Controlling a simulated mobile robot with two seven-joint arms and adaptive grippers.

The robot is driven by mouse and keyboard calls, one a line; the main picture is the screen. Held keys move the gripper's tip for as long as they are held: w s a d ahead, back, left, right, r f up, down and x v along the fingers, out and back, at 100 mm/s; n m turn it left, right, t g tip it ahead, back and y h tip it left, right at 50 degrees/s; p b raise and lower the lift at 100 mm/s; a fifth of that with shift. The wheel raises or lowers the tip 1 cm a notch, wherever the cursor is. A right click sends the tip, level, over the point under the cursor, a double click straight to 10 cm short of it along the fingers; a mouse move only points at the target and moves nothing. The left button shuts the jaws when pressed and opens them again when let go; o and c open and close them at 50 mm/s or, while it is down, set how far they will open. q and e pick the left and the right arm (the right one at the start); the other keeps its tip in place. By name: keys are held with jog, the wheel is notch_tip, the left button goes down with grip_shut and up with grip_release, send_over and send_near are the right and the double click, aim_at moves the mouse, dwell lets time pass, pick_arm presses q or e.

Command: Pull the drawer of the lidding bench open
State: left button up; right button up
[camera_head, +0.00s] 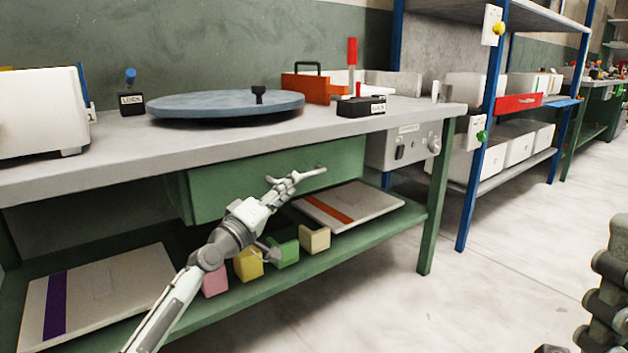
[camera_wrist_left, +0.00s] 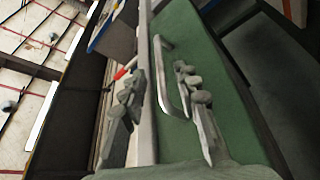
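The lidding bench (camera_head: 60,180) has a grey top and green legs. Its green drawer (camera_head: 225,182) sits under the top, its front close beneath the top's front edge. A pale bar handle (camera_head: 315,172) is on the drawer front. In the left wrist view the handle (camera_wrist_left: 170,75) stands between the two fingers of my left gripper (camera_wrist_left: 162,92), with a gap on both sides. My left gripper (camera_head: 283,184) is open at the drawer front in the head view, partly covering the handle.
Several coloured blocks and flat panels (camera_head: 110,285) lie on the lower shelf (camera_head: 330,245) below the drawer. A blue-grey disc (camera_head: 220,103) and lock boxes (camera_head: 131,104) are on the top. A blue-framed rack (camera_head: 478,180) stands to the right. Floor in front (camera_head: 370,310) is clear.

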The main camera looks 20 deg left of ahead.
pick_arm(q)
jog(key=x, duration=0.5)
jog(key=shift+w+d+b, duration=0.15)
jog(key=shift+w+b, duration=0.15)
grip_shut()
